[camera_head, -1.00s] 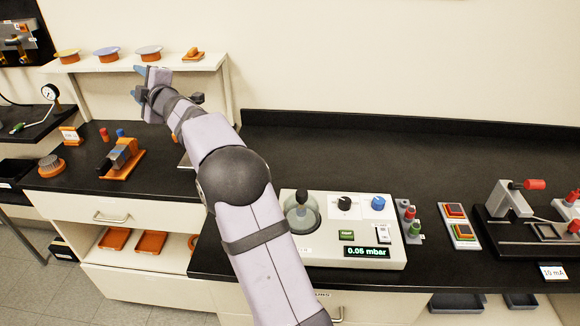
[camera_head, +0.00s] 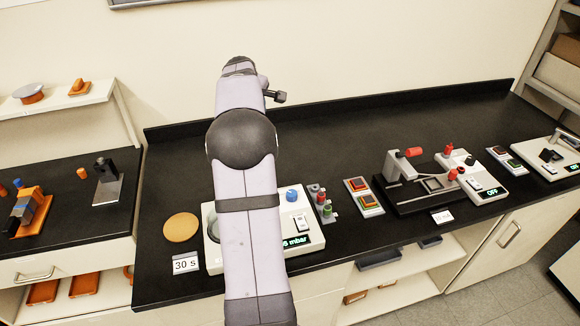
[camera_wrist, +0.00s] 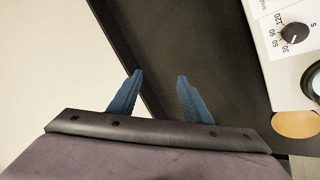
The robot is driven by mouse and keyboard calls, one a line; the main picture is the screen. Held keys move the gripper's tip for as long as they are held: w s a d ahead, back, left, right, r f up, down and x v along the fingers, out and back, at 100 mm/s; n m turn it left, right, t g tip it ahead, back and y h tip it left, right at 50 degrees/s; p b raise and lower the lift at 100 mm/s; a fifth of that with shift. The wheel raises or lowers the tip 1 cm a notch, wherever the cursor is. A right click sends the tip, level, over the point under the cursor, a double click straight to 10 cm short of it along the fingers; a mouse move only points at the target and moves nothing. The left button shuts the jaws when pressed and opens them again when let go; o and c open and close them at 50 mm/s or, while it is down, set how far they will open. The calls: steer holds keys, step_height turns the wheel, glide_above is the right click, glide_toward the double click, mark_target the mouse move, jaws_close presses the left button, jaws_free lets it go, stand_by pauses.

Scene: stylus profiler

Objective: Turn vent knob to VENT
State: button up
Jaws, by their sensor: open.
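The white vacuum unit (camera_head: 314,217) stands on the black bench, with a display ending in "mbar". Its blue knob (camera_head: 292,194) shows just right of my arm; I cannot read its marking or setting. My arm hides the middle of the unit. In the wrist view, a black dial knob (camera_wrist: 295,33) marked 30, 60, 90, 120 sits on a white panel at the upper right. My gripper (camera_wrist: 160,76) is open and empty, apart from the panel. Its blue fingers point over the bench; in the head view they are hidden behind my arm.
An orange-brown disc (camera_head: 181,227) and a "30 s" card (camera_head: 186,265) lie left of the unit. A rack of small coloured parts (camera_head: 322,203) and a button box (camera_head: 363,198) stand right of it. The bench behind is clear.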

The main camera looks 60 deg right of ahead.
steer(key=s+a+f+g+y, duration=0.2)
steer(key=s+a+f+y, duration=0.15)
steer(key=s+f, duration=0.45)
steer(key=g+y, duration=0.1)
steer(key=y, duration=0.2)
glide_above(291, 193)
steer(key=shift+f+n+p, duration=0.35)
steer(key=shift+f+n, duration=0.05)
steer(key=shift+f, duration=0.15)
steer(key=shift+f+p, duration=1.35)
steer(key=shift+f, duration=2.3)
steer(key=c, duration=1)
